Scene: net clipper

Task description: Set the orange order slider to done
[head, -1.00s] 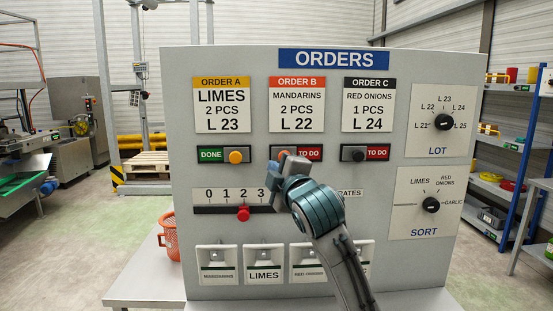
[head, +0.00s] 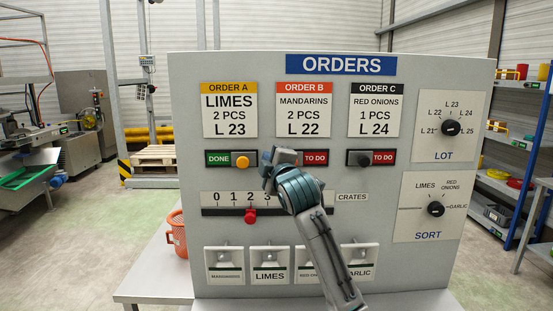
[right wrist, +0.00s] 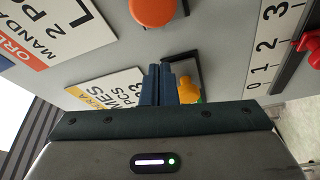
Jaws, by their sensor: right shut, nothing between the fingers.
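The order B slider, under the orange ORDER B card (head: 303,110), shows its red TO DO label (head: 315,158) at the right of its slot. Its knob is hidden behind my gripper in the head view. An orange knob (right wrist: 153,12) shows at the top of the right wrist view, apart from my fingers. My right gripper (head: 270,160) is shut and empty at the left end of that slot. In the right wrist view its dark fingers (right wrist: 158,85) point at the panel, beside the yellow order A knob (right wrist: 188,90); I cannot tell whether they touch anything. My left gripper is not in view.
The order A slider shows DONE (head: 218,158); the order C slider shows TO DO (head: 383,158). The red crates knob (head: 250,216) sits below, near 2. LOT (head: 451,128) and SORT (head: 436,208) dials are at the right.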

